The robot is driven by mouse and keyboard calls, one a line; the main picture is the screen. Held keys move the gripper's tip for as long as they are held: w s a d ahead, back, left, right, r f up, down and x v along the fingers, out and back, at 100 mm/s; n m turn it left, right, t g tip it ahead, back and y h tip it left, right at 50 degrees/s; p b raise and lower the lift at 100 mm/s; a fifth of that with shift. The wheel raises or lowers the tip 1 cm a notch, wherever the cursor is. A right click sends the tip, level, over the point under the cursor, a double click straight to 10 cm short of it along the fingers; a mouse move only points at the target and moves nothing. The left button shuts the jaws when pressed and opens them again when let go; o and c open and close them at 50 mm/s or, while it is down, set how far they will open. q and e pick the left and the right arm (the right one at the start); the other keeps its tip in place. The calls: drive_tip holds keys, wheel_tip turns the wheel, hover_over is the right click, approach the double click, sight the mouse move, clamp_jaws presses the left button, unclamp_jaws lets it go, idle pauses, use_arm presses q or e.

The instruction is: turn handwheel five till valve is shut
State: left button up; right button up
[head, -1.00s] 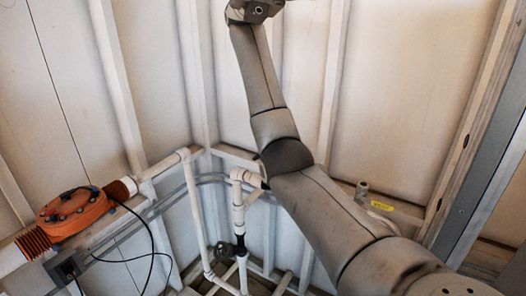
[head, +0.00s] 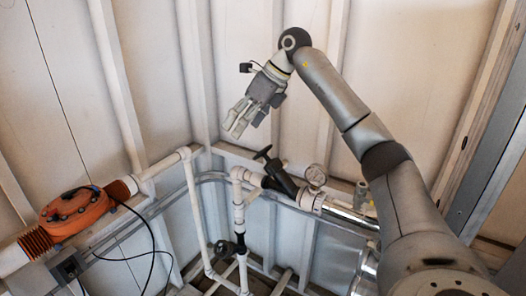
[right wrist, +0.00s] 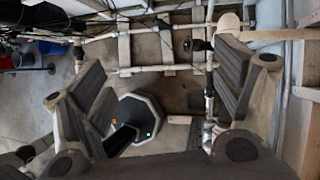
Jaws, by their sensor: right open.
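A black valve with a dark handle (head: 275,172) sits on the white pipe right of the corner. A second, smaller black handwheel valve (head: 228,248) is lower, on the pipework near the floor. I cannot read a number on either, so I cannot tell which is handwheel five. My right gripper (head: 240,121) points down and left, above and apart from the upper valve, and holds nothing. In the right wrist view its two fingers (right wrist: 163,82) are spread wide, with a dark handle (right wrist: 196,45) on the pipework beyond them. My left gripper is not in view.
A round gauge (head: 315,175) stands right of the upper valve. An orange unit (head: 75,212) with black cables is at the left. White wall ribs and pipes line the corner. A dark octagonal object (right wrist: 141,117) is on the floor in the wrist view.

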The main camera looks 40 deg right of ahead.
sight(263, 151)
drive_tip(key=s+d+f+m+h, duration=0.2)
drive_tip(key=d+f+h, duration=0.15)
drive_tip(key=d, duration=0.55)
drive_tip(key=shift+h, duration=0.35)
drive_tip(key=p+x, duration=0.3)
drive_tip(key=x, duration=0.8)
drive_tip(key=shift+w+r, duration=0.1)
drive_tip(key=shift+c, duration=0.2)
drive_tip(key=c, duration=1)
